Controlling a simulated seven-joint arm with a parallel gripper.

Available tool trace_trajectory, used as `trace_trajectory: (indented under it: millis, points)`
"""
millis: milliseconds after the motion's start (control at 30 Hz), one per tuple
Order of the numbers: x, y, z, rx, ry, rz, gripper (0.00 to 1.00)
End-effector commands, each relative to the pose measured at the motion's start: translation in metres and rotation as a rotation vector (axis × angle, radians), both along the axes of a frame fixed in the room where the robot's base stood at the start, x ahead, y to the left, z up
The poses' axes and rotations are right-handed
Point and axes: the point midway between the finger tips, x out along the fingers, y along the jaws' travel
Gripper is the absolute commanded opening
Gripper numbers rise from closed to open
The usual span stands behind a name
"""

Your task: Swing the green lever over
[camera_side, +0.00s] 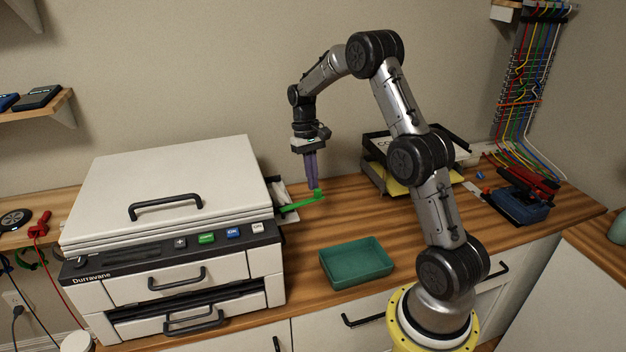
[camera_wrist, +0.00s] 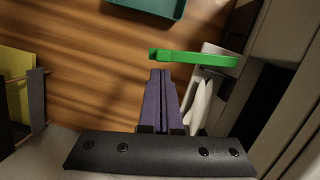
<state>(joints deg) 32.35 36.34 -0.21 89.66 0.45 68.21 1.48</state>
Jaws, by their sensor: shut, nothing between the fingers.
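The green lever (camera_side: 302,203) sticks out from the right side of the white printer (camera_side: 190,230), with a raised knob at its free end. In the wrist view the lever (camera_wrist: 200,58) runs across the picture, its free end at the left. My gripper (camera_side: 314,186) points down, with its purple fingers shut and empty. The fingertips are right by the lever's free end. In the wrist view the fingertips (camera_wrist: 161,73) show just below the lever's end. I cannot tell whether they touch it.
A teal tray (camera_side: 357,264) sits on the desk in front of the lever. A paper tray with yellow sheets (camera_side: 398,181) stands at the back, right of my gripper. A blue and red device (camera_side: 522,205) is at the far right. Bare wood lies between lever and tray.

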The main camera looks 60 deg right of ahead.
Motion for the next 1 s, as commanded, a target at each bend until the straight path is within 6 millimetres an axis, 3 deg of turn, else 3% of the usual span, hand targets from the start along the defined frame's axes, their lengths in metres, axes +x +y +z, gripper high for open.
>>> trace_trajectory:
  millis: [433, 800, 1000]
  points:
    - [-0.003, 0.002, 0.000, 0.000, 0.000, -0.010, 0.00]
    - [-0.029, 0.015, 0.001, 0.000, -0.001, -0.283, 0.00]
    - [-0.031, 0.017, 0.000, 0.001, 0.001, -0.312, 0.00]
